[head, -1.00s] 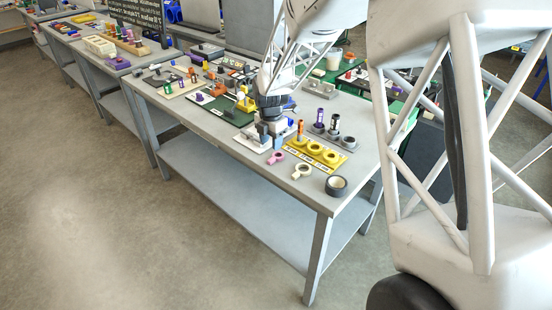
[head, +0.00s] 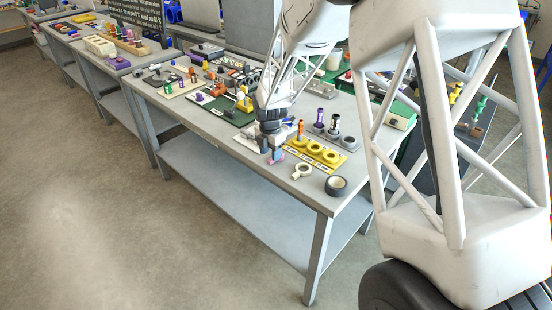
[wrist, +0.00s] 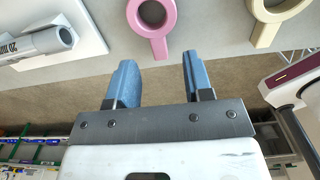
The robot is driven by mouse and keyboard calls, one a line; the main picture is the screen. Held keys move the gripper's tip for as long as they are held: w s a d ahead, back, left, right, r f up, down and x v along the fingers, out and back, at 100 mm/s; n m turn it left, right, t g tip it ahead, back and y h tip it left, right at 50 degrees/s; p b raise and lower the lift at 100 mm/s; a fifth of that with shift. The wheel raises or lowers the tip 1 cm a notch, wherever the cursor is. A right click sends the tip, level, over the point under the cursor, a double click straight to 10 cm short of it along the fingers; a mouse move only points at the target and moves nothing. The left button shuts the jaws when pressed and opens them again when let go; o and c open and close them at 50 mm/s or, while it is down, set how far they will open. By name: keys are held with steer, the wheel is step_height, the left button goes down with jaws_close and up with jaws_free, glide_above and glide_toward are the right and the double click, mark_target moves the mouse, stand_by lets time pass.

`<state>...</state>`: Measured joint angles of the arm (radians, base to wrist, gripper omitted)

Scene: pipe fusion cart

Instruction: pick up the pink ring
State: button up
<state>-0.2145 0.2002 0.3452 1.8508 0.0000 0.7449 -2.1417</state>
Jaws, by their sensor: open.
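The pink ring (wrist: 152,17) shows at the top of the wrist view, a round loop with a short handle pointing toward my gripper. In the head view the pink ring (head: 277,157) is mostly hidden behind my gripper, near the table's front edge. My gripper (wrist: 156,65) is open and empty. In the head view my gripper (head: 273,152) is low over the table at the ring. I cannot tell its exact height above the table.
A cream ring (wrist: 275,15) lies right of the pink one. A white board with a grey marked cylinder (wrist: 38,43) is at left. A yellow board (head: 328,158) with yellow rings and a dark tape roll (head: 336,185) are nearby. The grey table's (head: 312,203) front edge is close.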

steer(key=shift+f, duration=1.45)
jaws_close()
steer(key=shift+r, duration=0.1)
steer(key=shift+r, duration=0.85)
steer(key=shift+s+r, duration=0.25)
steer(key=shift+r, duration=0.6)
steer(key=s+d+r, duration=0.1)
steer(key=s+d, duration=0.2)
steer(key=s, duration=1.2)
steer(key=shift+r, duration=0.2)
